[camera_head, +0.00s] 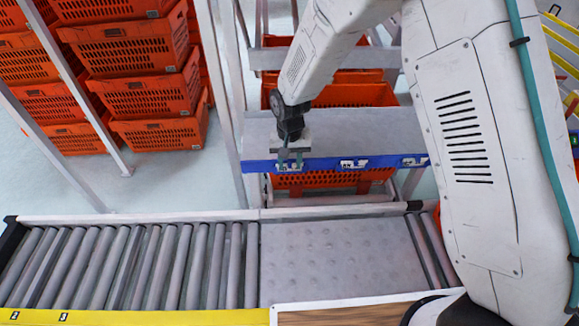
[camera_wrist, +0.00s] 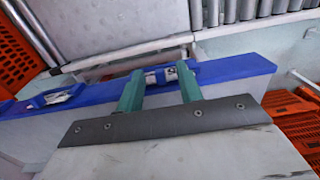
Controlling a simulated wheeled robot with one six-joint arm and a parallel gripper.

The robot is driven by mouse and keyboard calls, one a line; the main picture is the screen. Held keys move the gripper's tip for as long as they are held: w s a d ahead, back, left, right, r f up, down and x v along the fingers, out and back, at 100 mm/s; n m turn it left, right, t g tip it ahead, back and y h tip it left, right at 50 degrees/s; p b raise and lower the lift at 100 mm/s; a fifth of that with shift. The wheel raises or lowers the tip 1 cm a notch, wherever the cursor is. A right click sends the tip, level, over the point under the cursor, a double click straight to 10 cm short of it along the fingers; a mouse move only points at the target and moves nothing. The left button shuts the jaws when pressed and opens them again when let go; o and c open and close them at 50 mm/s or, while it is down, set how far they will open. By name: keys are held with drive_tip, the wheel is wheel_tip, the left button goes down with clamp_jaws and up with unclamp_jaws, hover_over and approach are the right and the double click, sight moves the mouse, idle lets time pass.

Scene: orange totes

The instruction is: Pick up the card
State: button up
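A small white card (camera_wrist: 160,76) sits on the front of a blue shelf edge (camera_wrist: 225,67), just beyond my gripper (camera_wrist: 161,72) in the wrist view. My gripper's two green fingers are apart, with the card showing between their tips. I cannot tell whether they touch it. In the head view my gripper (camera_head: 290,160) is at the left end of the blue edge (camera_head: 325,164), partly hiding the card there. Other white cards sit along the edge to the right, one near the middle (camera_head: 353,164) and one farther right (camera_head: 413,161).
A grey shelf top (camera_head: 365,130) lies behind the blue edge, with orange totes (camera_head: 318,179) below and behind it. A roller conveyor (camera_head: 130,265) with a flat metal plate (camera_head: 335,258) runs across the front. Metal posts (camera_head: 225,100) and stacked orange totes (camera_head: 155,100) stand left.

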wheel_tip(320, 180, down, 2)
drive_tip(key=shift+f, duration=0.25)
clamp_jaws()
drive_tip(key=shift+r, duration=0.1)
drive_tip(key=shift+r, duration=0.65)
wheel_tip(320, 180, up, 2)
drive_tip(key=shift+r, duration=0.2)
drive_tip(key=s+d+r, duration=0.1)
drive_tip(key=s+d, duration=0.3)
drive_tip(key=s, duration=1.1)
drive_tip(key=shift+s, duration=0.25)
